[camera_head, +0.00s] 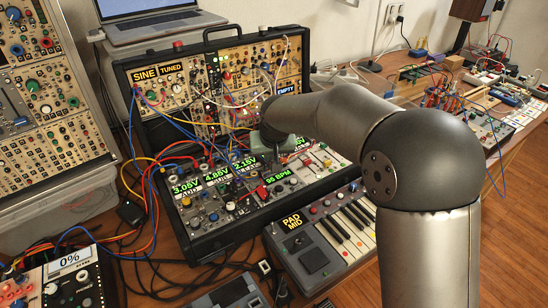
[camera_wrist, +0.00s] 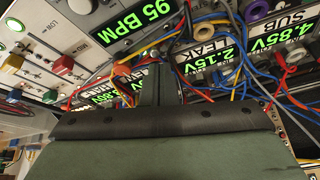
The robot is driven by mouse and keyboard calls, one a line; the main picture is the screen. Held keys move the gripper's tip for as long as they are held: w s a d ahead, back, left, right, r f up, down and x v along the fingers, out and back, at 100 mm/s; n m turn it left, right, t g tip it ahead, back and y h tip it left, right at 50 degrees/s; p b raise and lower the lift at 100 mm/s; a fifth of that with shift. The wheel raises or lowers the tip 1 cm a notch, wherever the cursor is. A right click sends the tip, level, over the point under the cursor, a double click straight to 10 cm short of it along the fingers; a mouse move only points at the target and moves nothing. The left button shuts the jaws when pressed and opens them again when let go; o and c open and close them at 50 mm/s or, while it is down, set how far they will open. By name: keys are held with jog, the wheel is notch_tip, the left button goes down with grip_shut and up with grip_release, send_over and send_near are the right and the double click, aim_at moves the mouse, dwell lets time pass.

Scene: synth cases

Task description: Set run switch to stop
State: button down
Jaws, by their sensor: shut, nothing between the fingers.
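The modular synth case (camera_head: 215,215) lies open with its lower panel tilted up, full of knobs, jacks and patch cables. My gripper (camera_wrist: 160,80) points down at the panel near the BPM module. Its fingers are together and empty. In the head view, my gripper (camera_head: 276,150) is partly covered by my wrist.
Patch cables cross close around my fingers, with green voltage displays "2.15V" (camera_wrist: 213,56) and "4.85V" (camera_wrist: 281,33) nearby. Coloured sliders (camera_wrist: 63,66) stand on the other side. A small keyboard (camera_head: 335,230) lies in front of the case, and a laptop (camera_head: 155,18) stands behind.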

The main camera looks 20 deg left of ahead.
jog(key=shift+r+p, duration=0.35)
jog(key=shift+r, duration=0.35)
jog(key=s+d+r+p, duration=0.2)
jog(key=s+d+r, duration=0.2)
jog(key=r, duration=0.3)
jog(key=shift+s+r, duration=0.35)
jog(key=shift+d, duration=0.1)
